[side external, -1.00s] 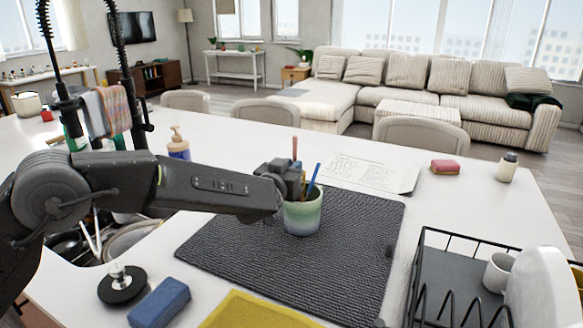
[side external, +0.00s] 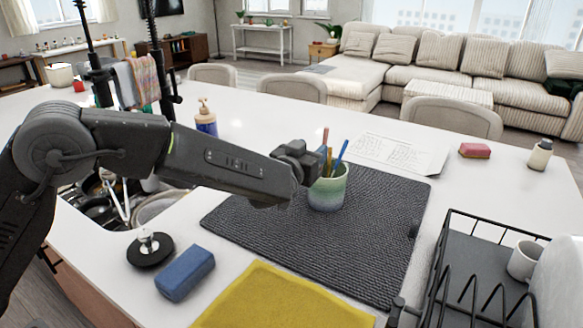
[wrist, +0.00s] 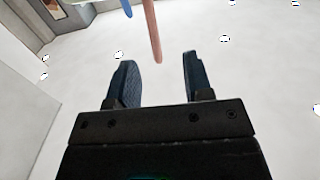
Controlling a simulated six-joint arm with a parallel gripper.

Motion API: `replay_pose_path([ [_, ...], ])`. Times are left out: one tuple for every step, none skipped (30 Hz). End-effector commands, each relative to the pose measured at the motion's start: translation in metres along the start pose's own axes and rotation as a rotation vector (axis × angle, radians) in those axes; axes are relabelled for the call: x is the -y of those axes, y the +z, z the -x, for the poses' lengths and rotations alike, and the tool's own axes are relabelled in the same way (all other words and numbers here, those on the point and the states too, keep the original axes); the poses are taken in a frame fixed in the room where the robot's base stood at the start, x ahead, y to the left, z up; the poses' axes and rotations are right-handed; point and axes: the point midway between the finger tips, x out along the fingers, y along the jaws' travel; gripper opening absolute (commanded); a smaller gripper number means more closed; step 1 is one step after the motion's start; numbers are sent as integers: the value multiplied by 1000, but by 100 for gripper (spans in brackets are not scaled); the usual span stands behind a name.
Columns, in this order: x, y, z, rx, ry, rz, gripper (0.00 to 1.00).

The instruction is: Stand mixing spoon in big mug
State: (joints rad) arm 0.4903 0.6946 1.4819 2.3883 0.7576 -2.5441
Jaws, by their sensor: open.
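A large green-and-white mug (side external: 328,190) stands upright on the dark ribbed mat (side external: 262,222) in the side view. Several thin handles lean in it, among them a blue one (side external: 341,153) and a pinkish-red one (side external: 325,137). I cannot tell which, if any, is the mixing spoon, as no spoon bowl shows. My gripper (side external: 312,167) is at the mug's left rim, overlapping it in the picture; contact cannot be told. In the wrist view the jaws (wrist: 158,82) are open with nothing between them. The pinkish stick (wrist: 152,30) ends just beyond the fingertips.
A wire dish rack (side external: 470,255) with a white cup (side external: 524,262) and a plate stands at right. A blue sponge (side external: 185,273), a yellow cloth (side external: 280,300) and a black stopper (side external: 150,249) lie in front. A paper sheet (side external: 395,150) lies behind the mat.

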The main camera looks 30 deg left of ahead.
Motion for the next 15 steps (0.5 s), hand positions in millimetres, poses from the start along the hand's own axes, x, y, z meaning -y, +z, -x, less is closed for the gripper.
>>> replay_pose_path([
  [0, -1, 10, 0, 2, 0, 46],
  [-1, -1, 16, 0, 3, 0, 46],
  [-1, -1, 24, -1, 3, -1, 46],
  [-1, -1, 30, 0, 3, -1, 46],
  [-1, -1, 36, 0, 2, 0, 46],
  [0, -1, 44, -1, 3, 0, 46],
  [-1, -1, 50, 0, 3, 0, 46],
  [-1, -1, 56, -1, 3, 0, 46],
  [-1, 0, 63, 0, 2, 0, 46],
  [0, -1, 68, -1, 2, 0, 46],
  [0, -1, 72, -2, 2, 0, 46],
  [-1, 0, 78, -1, 3, 0, 46],
  [-1, -1, 82, -1, 3, 0, 46],
  [0, -1, 85, -2, 2, 1, 46],
  [0, -1, 89, -2, 2, 1, 46],
])
